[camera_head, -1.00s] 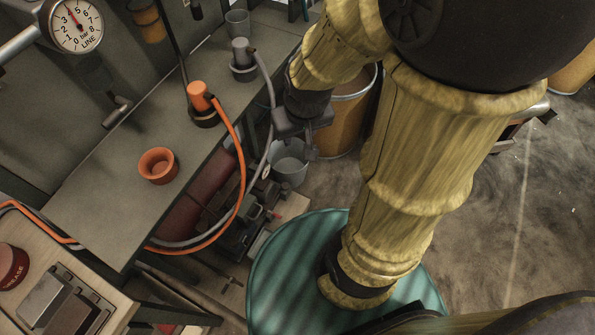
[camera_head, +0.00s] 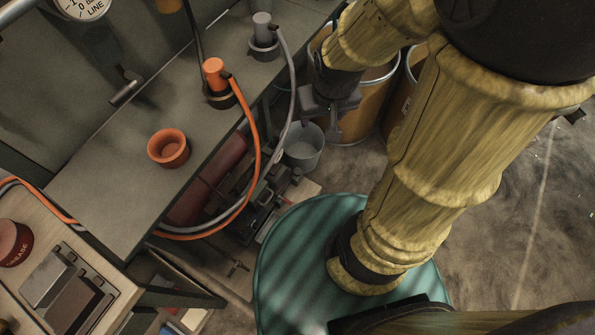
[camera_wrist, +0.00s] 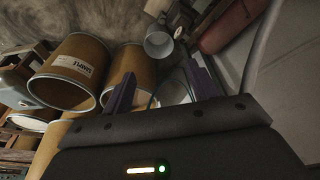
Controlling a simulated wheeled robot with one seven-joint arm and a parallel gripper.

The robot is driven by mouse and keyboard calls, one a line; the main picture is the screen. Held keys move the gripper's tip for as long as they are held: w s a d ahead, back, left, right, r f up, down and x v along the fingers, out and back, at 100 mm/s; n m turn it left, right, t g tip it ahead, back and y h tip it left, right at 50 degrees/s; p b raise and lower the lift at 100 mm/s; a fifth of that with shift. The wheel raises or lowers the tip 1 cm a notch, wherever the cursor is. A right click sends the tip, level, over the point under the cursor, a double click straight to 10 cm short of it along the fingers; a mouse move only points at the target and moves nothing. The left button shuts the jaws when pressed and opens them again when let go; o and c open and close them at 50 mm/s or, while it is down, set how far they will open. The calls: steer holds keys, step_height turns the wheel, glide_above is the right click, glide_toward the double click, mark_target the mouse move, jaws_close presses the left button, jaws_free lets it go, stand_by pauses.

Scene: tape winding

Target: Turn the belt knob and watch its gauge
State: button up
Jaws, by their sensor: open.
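My gripper (camera_head: 333,118) hangs beyond the bench edge, above the floor and near a grey bucket (camera_head: 303,148). In the wrist view my gripper (camera_wrist: 162,88) has its two dark fingers spread apart with nothing held between them. A round white gauge (camera_head: 83,7) marked LINE is cut off by the top edge of the head view, and its needle cannot be read. I cannot make out a belt knob or a gauge marked for the belt in either view.
The grey bench (camera_head: 120,185) carries an orange cup (camera_head: 168,149), an orange hose fitting (camera_head: 214,75) and a grey one (camera_head: 262,32). Their hoses loop over its edge. A teal drum (camera_head: 300,270) stands below my arm. Brown drums (camera_wrist: 65,72) stand close by.

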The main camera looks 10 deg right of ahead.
steer(key=s+b+x, duration=0.2)
steer(key=b+x, duration=0.6)
steer(key=s+f+b+x, duration=0.1)
steer(key=s+b+x, duration=0.1)
steer(key=b+x, duration=0.65)
steer(key=n+g+b, duration=0.3)
steer(key=n+b, duration=0.5)
steer(key=n, duration=1.6)
glide_above(297, 170)
step_height(297, 170, down, 31)
steer(key=shift+s+f, duration=0.1)
steer(key=shift+s, duration=0.05)
steer(key=shift+f, duration=0.1)
step_height(297, 170, down, 17)
steer(key=b, duration=0.8)
steer(key=shift+f+b, duration=0.1)
steer(key=shift+b, duration=0.3)
